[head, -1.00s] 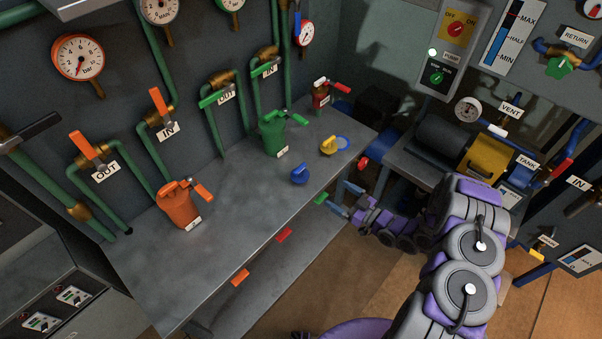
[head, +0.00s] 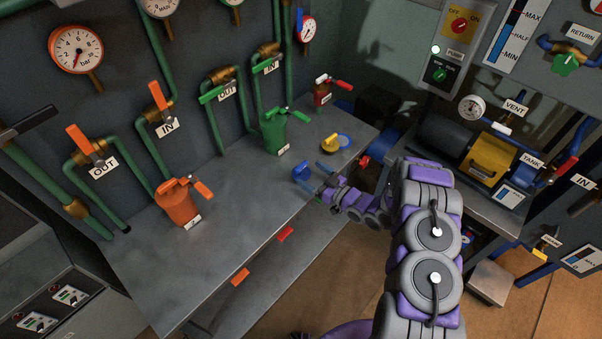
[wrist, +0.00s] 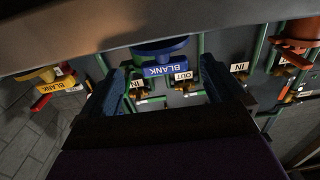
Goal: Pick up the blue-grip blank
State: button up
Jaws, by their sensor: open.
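The blue-grip blank (head: 299,170) lies on the grey bench near its right front edge. In the wrist view its blue grip with the BLANK label (wrist: 165,71) shows upside down beyond my fingers, roughly midway between them. My gripper (head: 313,179) is open, with its blue fingertips close beside the blank at the bench's edge. In the wrist view one finger stands on each side of the grip. From these views I cannot tell whether the fingers touch it.
A yellow-grip blank (head: 329,143) lies just behind, with a blue disc next to it. A green can (head: 274,132), an orange can (head: 178,203) and a small red can (head: 322,94) stand on the bench (head: 235,205). Pipes and valves line the wall behind.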

aim_at(303, 170)
jog(key=shift+s+b+x, duration=0.2)
jog(key=shift+b+x, duration=0.45)
jog(key=shift+x, duration=1.95)
jog(key=shift+a, duration=0.1)
jog(key=c, duration=1.3)
